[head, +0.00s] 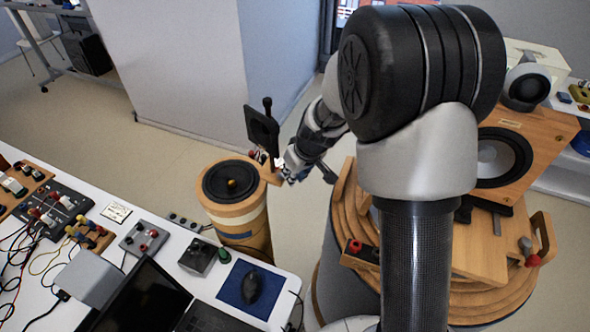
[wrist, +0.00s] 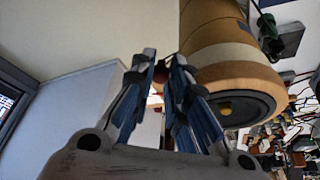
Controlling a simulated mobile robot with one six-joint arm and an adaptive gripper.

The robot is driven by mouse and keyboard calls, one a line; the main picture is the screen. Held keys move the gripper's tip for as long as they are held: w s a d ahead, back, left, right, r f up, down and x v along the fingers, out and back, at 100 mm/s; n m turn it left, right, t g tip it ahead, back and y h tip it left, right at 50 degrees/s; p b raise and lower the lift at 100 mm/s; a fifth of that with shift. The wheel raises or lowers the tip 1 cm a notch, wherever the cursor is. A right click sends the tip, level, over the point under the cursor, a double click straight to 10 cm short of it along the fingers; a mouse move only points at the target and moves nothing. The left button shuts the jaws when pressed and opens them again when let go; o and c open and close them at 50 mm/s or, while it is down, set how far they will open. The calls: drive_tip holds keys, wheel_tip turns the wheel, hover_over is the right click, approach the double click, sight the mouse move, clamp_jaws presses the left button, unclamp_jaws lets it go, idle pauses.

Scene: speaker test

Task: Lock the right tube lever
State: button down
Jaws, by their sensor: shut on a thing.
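The wooden tube (head: 238,212) stands upright beyond the bench, with a black speaker cone on its top end. In the wrist view the tube (wrist: 222,45) appears at the upper right, its cone end lower down. My gripper (head: 284,172) is at the tube's right side, near its top rim. In the wrist view my gripper's blue-grey fingers (wrist: 164,66) are closed around a small dark red part, which looks like the knob of the right tube lever (wrist: 160,73). The fingers hide most of the lever, so its angle cannot be told.
A black upright plate (head: 262,130) stands just behind my gripper. A wooden speaker box (head: 520,150) sits on a round stepped wooden base (head: 490,312) at the right. The white bench (head: 228,272) at the left holds a laptop, mouse (head: 252,286) and wired boxes.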

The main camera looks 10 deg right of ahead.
idle(0.5)
drive_tip(key=c, duration=1.6)
unclamp_jaws()
drive_tip(key=shift+o, duration=0.2)
drive_tip(key=v, duration=1.2)
drive_tip(key=shift+s, duration=0.15)
